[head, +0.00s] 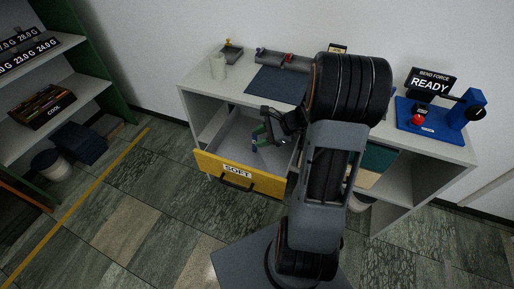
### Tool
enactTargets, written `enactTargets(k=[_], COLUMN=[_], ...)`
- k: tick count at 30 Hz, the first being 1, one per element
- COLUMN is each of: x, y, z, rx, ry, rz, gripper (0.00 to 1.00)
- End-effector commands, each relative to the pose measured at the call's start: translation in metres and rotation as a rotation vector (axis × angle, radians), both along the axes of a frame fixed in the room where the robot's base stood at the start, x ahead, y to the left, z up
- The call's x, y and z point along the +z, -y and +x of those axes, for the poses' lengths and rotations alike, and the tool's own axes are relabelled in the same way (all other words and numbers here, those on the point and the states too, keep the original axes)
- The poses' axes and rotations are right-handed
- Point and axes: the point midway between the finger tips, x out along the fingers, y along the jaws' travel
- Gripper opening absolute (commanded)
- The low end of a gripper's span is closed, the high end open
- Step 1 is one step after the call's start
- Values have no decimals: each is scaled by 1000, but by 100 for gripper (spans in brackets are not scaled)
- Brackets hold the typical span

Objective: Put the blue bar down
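My gripper (262,128) is above the open drawer, pointing left and down. Small blue and green parts show at its fingertips. I cannot tell whether these are the fingers' own or a blue bar between them. The drawer (240,172) has a yellow front with a label that seems to read "SOFT" and a dark handle. Its pale inside shows left of the gripper and looks empty there. My arm hides part of the drawer's right side. No separate blue bar can be made out clearly.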

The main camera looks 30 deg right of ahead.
Motion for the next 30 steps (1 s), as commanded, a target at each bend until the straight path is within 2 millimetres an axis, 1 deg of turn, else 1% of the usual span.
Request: enactTargets(k=[1, 3, 6, 10, 12, 15, 18, 21, 30], x=[16, 29, 46, 64, 72, 82, 89, 92, 93], y=[-25, -50, -72, -84, -86, -86, -86, -85, -85], z=[-12, -33, -62, -91, -101, -111, -116, -119, -119], rx=[158, 383, 682, 1009, 1147, 1295, 1389, 1438, 1456], ry=[47, 113, 220, 361, 430, 507, 559, 584, 592], rz=[-117, -286, -517, -785, -906, -1044, -1134, -1184, -1202], gripper=[39, 39, 39, 39, 39, 39, 39, 39, 39])
